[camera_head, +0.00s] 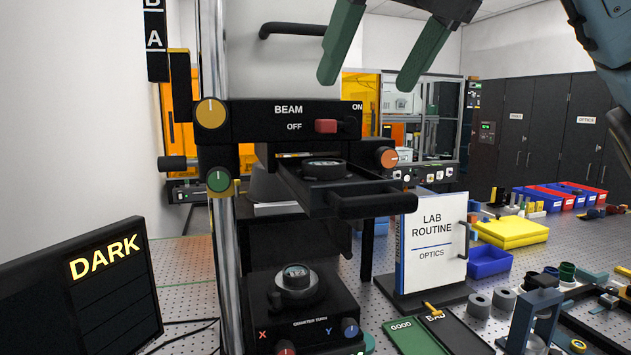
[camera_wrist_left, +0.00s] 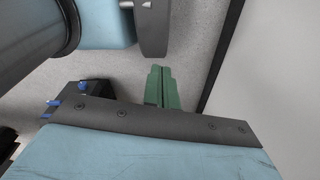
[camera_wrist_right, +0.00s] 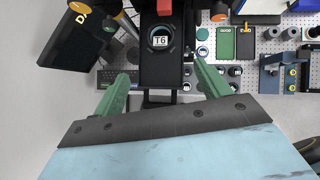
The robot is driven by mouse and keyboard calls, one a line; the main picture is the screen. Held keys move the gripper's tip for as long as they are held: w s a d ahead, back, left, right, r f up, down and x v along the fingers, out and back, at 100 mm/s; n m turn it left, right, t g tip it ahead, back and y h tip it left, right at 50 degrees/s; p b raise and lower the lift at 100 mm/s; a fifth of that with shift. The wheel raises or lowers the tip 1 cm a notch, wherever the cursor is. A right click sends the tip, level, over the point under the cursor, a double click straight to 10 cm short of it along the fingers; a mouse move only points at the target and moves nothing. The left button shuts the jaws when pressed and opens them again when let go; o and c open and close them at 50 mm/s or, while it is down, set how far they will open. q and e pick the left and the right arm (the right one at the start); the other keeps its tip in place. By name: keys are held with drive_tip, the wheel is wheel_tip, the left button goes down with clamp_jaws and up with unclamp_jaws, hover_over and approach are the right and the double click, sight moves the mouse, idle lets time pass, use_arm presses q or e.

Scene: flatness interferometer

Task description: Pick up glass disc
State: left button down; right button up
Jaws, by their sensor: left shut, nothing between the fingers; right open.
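A small disc with a pale "T6" mark (camera_wrist_right: 160,41) lies in a dark round holder on the pulled-out black drawer (camera_wrist_right: 161,72). In the head view the holder (camera_head: 323,169) shows nearly edge-on, below the BEAM panel. Another round piece (camera_head: 296,271) with a pale label sits on the lower stage; I cannot tell which is the glass disc. My right gripper (camera_head: 368,80) is open and empty, above the drawer; in its wrist view its fingers (camera_wrist_right: 161,74) flank the drawer front. My left gripper (camera_wrist_left: 159,69) is shut and empty, pointing at bare grey floor, outside the head view.
The drawer handle (camera_head: 385,201) sticks out in front. A DARK display (camera_head: 105,258) stands at the left.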

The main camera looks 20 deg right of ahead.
approach(326, 162)
drive_tip(key=shift+w+a+f, duration=0.1)
drive_tip(key=shift+w+f, duration=0.05)
drive_tip(key=shift+f, duration=0.45)
drive_tip(key=shift+w+a+f, duration=0.1)
drive_tip(key=shift+w+f, duration=0.1)
drive_tip(key=shift+f, duration=0.4)
drive_tip(key=shift+w+a+f, duration=0.1)
drive_tip(key=shift+w+f, duration=0.2)
drive_tip(key=shift+w, duration=0.05)
drive_tip(key=x, duration=0.2)
drive_tip(key=p+x, duration=0.1)
drive_tip(key=x, duration=0.2)
drive_tip(key=shift+w+r, duration=0.2)
drive_tip(key=shift+w, duration=0.05)
use_arm(q)
drive_tip(key=shift+s+r, duration=0.4)
drive_tip(key=shift+s, duration=0.35)
use_arm(e)
drive_tip(key=c, duration=1.1)
